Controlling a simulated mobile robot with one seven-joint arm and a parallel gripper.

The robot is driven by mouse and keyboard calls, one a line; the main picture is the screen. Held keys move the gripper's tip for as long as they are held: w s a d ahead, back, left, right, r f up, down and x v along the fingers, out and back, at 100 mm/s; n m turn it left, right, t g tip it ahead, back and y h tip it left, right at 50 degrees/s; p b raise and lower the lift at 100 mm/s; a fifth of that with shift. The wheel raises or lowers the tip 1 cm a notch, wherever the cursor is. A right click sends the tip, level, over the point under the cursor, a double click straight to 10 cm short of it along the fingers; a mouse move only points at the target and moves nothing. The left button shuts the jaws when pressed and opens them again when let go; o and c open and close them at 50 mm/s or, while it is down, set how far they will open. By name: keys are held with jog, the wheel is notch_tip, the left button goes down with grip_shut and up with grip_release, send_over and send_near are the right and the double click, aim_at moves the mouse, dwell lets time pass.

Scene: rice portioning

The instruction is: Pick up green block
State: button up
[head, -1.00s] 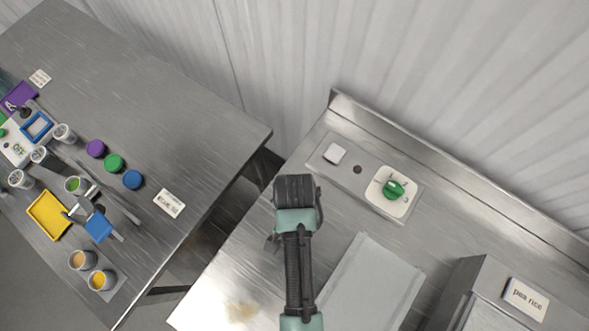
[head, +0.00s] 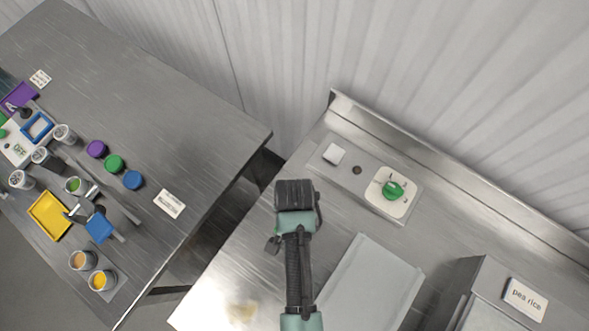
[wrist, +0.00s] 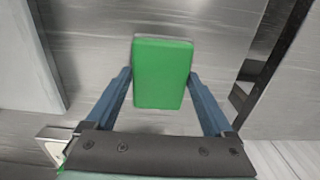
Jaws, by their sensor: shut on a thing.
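The green block (wrist: 162,75) is a bright green rectangular piece, upright in the wrist view, between the two blue-grey fingers of my gripper (wrist: 161,72). The fingers are shut on its sides. Brushed metal shows behind it; I cannot tell whether the block touches that surface.

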notch_tip(320, 180, up, 10)
jog(key=b, duration=0.1)
dwell(0.4)
